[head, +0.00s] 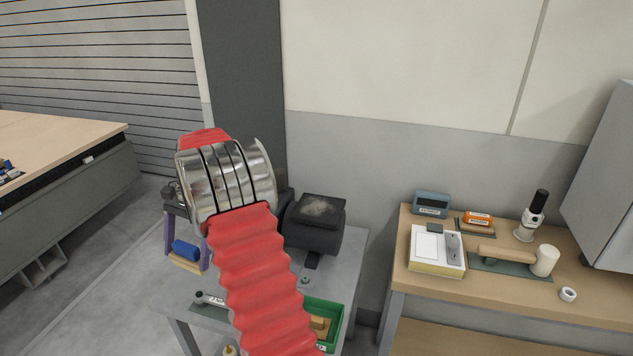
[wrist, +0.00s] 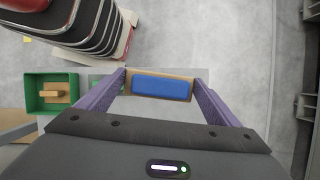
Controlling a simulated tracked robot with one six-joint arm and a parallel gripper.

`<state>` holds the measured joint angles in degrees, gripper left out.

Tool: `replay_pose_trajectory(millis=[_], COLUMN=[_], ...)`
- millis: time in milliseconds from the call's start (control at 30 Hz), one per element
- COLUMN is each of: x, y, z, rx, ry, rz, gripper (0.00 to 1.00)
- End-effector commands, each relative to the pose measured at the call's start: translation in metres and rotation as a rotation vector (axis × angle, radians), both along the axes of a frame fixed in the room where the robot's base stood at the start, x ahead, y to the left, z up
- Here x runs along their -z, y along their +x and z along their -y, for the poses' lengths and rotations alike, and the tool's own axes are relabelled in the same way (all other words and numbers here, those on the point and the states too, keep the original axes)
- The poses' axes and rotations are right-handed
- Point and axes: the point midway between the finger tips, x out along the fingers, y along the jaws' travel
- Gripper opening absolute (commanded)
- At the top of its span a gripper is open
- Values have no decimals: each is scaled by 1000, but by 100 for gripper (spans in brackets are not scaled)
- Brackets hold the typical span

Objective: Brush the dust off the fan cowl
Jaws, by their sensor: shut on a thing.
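The fan cowl (head: 312,229) is a dark grey rounded housing on the grey table, right of my arm in the head view. A pale, dusty patch (head: 320,207) lies on its flat top. My gripper (head: 186,256) is left of the cowl, by the table's left side and well apart from the cowl. Its purple fingers are shut on a wooden block with a blue pad or grip, seemingly the brush (wrist: 161,87); the blue part (head: 186,250) also shows in the head view. Bristles cannot be made out. My arm hides the table between gripper and cowl.
A green tray (head: 336,335) holding a wooden piece sits at the table's front. A small grey tool (head: 208,299) lies left of my arm. The wooden bench (head: 520,301) on the right carries several items, including a microscope-like instrument (head: 532,216). Open floor lies left of the table.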

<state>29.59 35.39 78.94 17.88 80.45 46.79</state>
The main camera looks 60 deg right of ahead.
Motion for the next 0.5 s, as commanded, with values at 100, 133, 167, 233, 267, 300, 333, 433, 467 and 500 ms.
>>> replay_pose_trajectory(millis=[100, 133, 167, 233, 267, 300, 333, 433, 467, 500], x=[-11, -13, -16, -22, -25, -28, -30, -39, -42, -46], y=[-12, -15, -18, -26, -30, -36, -40, -55, -60, -67], z=[42, 53, 63, 86, 96, 109, 119, 150, 158, 170], rx=[247, 311, 375, 526, 587, 672, 733, 935, 995, 1072], ry=[-1, -1, -1, -2, -1, -2, -2, -1, -1, -2], rz=[3, 3, 4, 4, 4, 4, 3, 4, 4, 4], gripper=[68, 68, 68, 68, 68, 68, 68, 68, 68, 68])
